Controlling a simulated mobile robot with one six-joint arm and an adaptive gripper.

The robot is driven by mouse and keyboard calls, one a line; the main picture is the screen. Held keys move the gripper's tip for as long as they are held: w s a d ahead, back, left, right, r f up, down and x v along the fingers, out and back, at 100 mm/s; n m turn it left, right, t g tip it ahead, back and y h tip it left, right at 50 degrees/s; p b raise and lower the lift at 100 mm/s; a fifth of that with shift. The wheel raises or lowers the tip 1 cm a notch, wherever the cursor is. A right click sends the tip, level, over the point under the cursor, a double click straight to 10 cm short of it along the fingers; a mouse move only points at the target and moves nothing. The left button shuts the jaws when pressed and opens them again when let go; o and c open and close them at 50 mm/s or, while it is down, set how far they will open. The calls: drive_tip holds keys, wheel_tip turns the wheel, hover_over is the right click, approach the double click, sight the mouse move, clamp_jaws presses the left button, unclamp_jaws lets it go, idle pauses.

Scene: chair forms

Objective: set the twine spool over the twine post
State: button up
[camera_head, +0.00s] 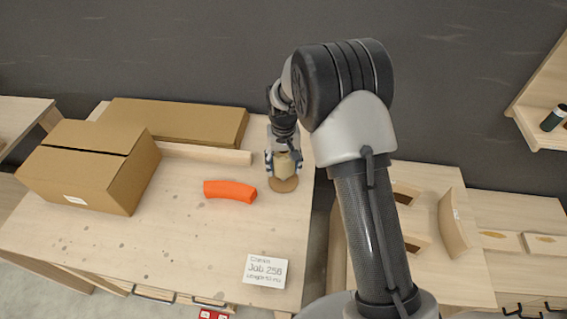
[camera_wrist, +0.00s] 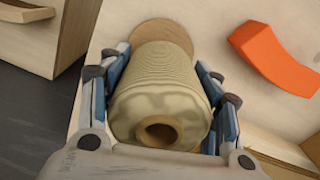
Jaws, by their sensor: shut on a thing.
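The twine spool (camera_wrist: 160,92) is a beige, string-wound cylinder. My gripper (camera_wrist: 163,62) is shut on it, with a blue-sided finger on either side. The spool's near end shows a brown core with a dark round hole. A round brown wooden disc (camera_wrist: 163,32) shows just past the spool's far end. In the head view the spool (camera_head: 285,166) hangs upright in my gripper (camera_head: 284,168), over or on the disc (camera_head: 283,185). I cannot tell whether they touch. No twine post is visible; the spool may hide it.
An orange curved piece (camera_head: 230,190) lies left of the spool. A cardboard box (camera_head: 88,165) and a long flat box (camera_head: 175,122) stand at the left and back. The table's right edge is close to the disc.

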drive_tip(key=shift+f+b, duration=1.25)
drive_tip(key=shift+f, duration=0.95)
drive_tip(key=o, duration=1.2)
drive_tip(key=s+d+r+t, duration=0.1)
drive_tip(key=s+d+r, duration=0.15)
drive_tip(key=r, duration=0.85)
drive_tip(key=s+d+r, duration=0.1)
drive_tip(key=s+r, duration=0.2)
drive_tip(key=r, duration=0.8)
drive_tip(key=s+d+r+t, duration=0.1)
drive_tip(key=s+d+r, duration=0.3)
drive_tip(key=s, duration=0.5)
drive_tip(key=s+d+r+t, duration=0.1)
drive_tip(key=s+d+r, duration=0.1)
drive_tip(key=s+r, duration=0.45)
drive_tip(key=shift+m+t, duration=0.4)
drive_tip(key=shift+t, duration=0.4)
drive_tip(key=s+f, duration=0.1)
drive_tip(key=s, duration=0.2)
drive_tip(key=s+d+f, duration=0.1)
drive_tip(key=s, duration=0.3)
drive_tip(key=s+d+f, duration=0.1)
drive_tip(key=s, duration=0.2)
drive_tip(key=shift+s+f, duration=0.15)
drive_tip(key=shift+s, duration=0.25)
